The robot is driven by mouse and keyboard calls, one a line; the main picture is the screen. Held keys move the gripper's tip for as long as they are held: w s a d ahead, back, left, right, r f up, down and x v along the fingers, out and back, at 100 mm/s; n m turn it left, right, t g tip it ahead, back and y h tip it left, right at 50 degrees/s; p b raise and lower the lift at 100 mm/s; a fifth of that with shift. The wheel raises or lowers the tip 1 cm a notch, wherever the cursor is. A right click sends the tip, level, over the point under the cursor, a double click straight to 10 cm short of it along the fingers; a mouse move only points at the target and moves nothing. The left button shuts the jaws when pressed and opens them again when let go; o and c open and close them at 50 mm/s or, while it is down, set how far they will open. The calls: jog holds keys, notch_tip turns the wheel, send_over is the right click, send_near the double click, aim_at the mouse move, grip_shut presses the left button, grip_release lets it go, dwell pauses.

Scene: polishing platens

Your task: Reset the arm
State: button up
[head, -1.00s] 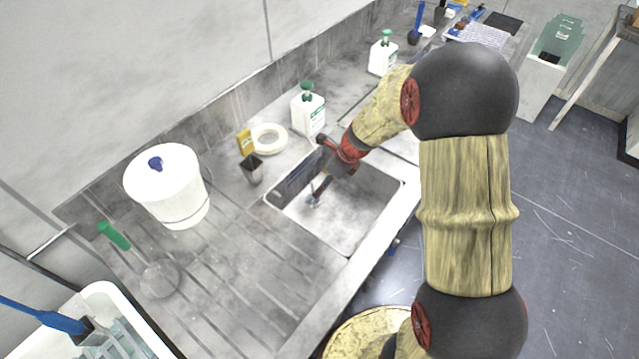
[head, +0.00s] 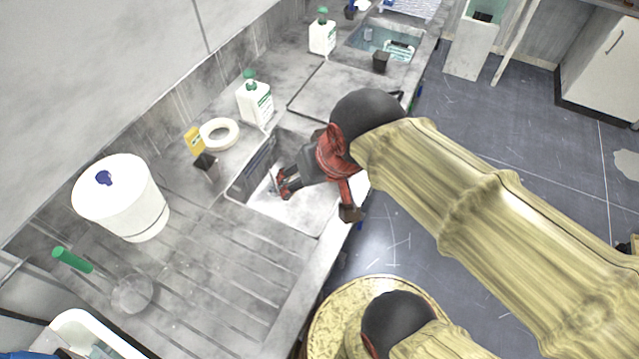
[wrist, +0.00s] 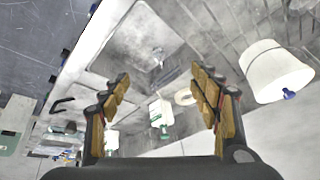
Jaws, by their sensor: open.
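My gripper (head: 281,184) is over the sink basin (head: 290,212) in the head view, at the end of my bent arm. In the wrist view my gripper (wrist: 160,80) has its two padded fingers wide apart with nothing between them. The sink basin (wrist: 145,35) shows beyond the fingers in that view. Part of the basin is hidden by my arm in the head view.
A white canister (head: 125,205) stands on the ribbed drainboard at left. A white bottle with a green cap (head: 256,103), a white ring (head: 219,134) and a yellow box (head: 194,139) stand behind the sink. Open floor (head: 500,130) lies at right.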

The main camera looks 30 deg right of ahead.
jog(key=shift+s+d+r+n, duration=0.15)
jog(key=shift+s+d+n, duration=0.05)
jog(key=shift+s+n, duration=0.4)
jog(key=shift+s+d+r+n, duration=0.15)
jog(key=shift+s+n, duration=0.25)
jog(key=shift+s, duration=0.25)
jog(key=shift+f, duration=0.1)
